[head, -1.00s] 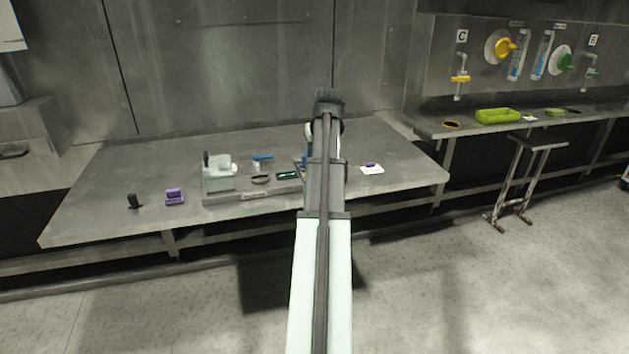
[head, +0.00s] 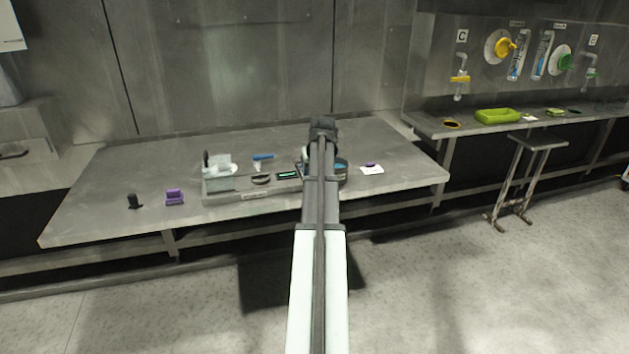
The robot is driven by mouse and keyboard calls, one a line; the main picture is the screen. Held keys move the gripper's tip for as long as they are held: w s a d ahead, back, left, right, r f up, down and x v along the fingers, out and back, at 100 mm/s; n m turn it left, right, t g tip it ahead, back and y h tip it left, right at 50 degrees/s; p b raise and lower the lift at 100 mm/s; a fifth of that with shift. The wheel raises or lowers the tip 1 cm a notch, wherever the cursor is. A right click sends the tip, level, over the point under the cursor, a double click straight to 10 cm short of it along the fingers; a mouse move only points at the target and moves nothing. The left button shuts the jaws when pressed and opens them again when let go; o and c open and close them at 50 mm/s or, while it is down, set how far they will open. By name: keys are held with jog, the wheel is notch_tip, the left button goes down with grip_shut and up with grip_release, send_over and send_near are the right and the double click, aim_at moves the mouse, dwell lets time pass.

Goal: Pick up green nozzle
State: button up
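My arm reaches forward from the bottom of the head view, and my gripper (head: 323,129) is at its far end, over the right part of the steel table (head: 110,180). The arm is seen from behind, so whether the fingers are open or shut cannot be told. I cannot pick out a loose green nozzle for certain. On the right wall are a green round fitting (head: 563,61) and a pipe with a green part (head: 591,73), both far from my gripper. My arm hides part of the table.
On the table are a grey device (head: 217,178), a blue-topped item (head: 263,158), a purple block (head: 174,196), a small black item (head: 134,201) and a white card (head: 372,170). A lime tray (head: 497,116) is on the right counter, with a stool (head: 537,143) in front.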

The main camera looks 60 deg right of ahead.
jog(key=shift+x, duration=1)
jog(key=c, duration=1)
jog(key=shift+c, duration=0.2)
jog(key=shift+r, duration=0.15)
